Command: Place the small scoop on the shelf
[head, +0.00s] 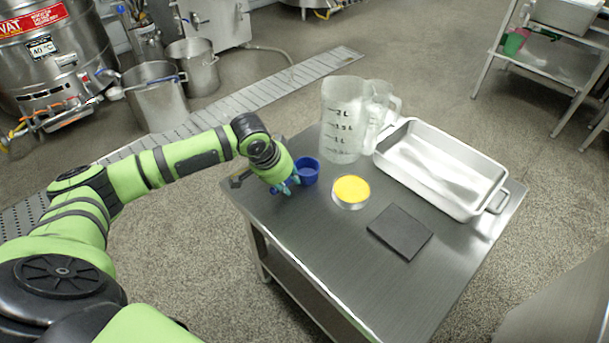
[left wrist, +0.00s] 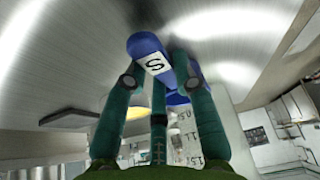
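The small scoop is blue, with a round cup (head: 308,169) near the far left edge of the steel table (head: 330,255). Its handle, with a white "S" label, shows in the left wrist view (left wrist: 153,62). My left gripper (head: 286,184) is at the handle, just left of the cup. In the left wrist view its teal fingers (left wrist: 160,75) lie on both sides of the handle, very close to it; whether they press on it is unclear. The cup is partly hidden behind a finger there. My right gripper is not in view.
Beside the scoop are a yellow-filled round dish (head: 351,190), clear measuring jugs (head: 342,120), a metal tray (head: 440,165) and a dark square pad (head: 400,232). A lower shelf (head: 305,290) shows under the table. A steel rack (head: 560,65) stands at the right. The table's front is clear.

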